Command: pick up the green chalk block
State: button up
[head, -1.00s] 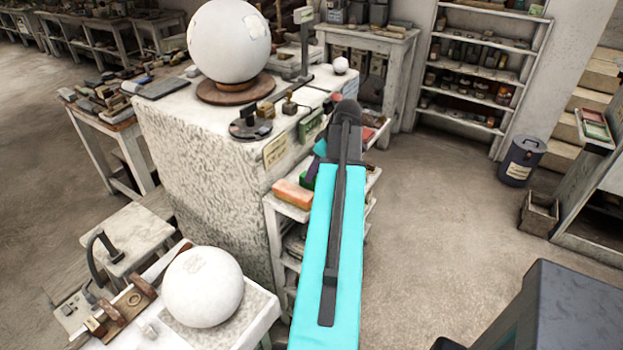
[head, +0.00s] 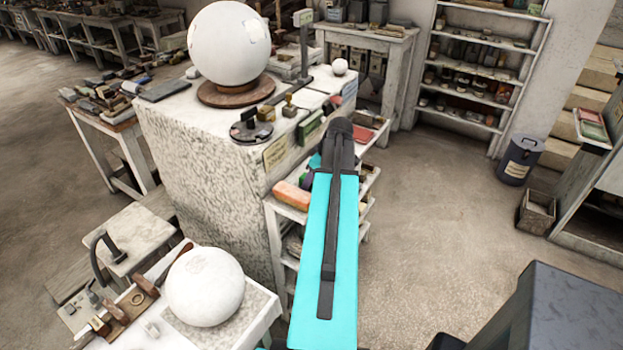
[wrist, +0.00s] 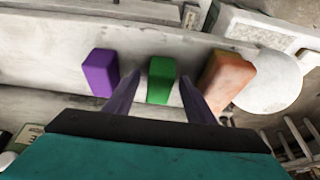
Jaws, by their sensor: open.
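In the wrist view the green chalk block (wrist: 161,80) stands on a pale shelf surface, between a purple block and an orange block. My gripper (wrist: 160,77) is open, with its two dark purple fingers reaching toward the green block, one on each side. I cannot tell whether either finger touches it. In the head view my teal arm hides most of the gripper, and only a small bit of green shows at the arm's left edge.
The purple block (wrist: 101,72) is just left of the left finger. The orange block (wrist: 228,78) is close to the right finger; it also shows in the head view (head: 292,195). A tall pale plinth (head: 205,165) bearing a white sphere (head: 229,43) rises beside the shelf.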

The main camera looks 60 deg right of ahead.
jog(key=shift+w+f, duration=0.15)
jog(key=shift+f, duration=0.1)
dwell(0.4)
jog(key=c, duration=1.2)
jog(key=shift+r, duration=0.2)
jog(key=shift+r+b, duration=1.1)
jog(key=shift+r, duration=0.5)
jog(key=shift+s+a+r+b, duration=0.25)
jog(key=shift+s+a+b, duration=0.45)
jog(key=shift+s, duration=1.9)
jog(key=shift+s+a+r+b, duration=0.35)
jog(key=shift+s+b, duration=0.6)
jog(key=shift+s, duration=1.7)
jog(key=shift+s+a+r+b, duration=0.15)
jog(key=shift+s+a+b, duration=0.6)
jog(key=shift+s, duration=1.85)
jog(key=shift+d, duration=0.2)
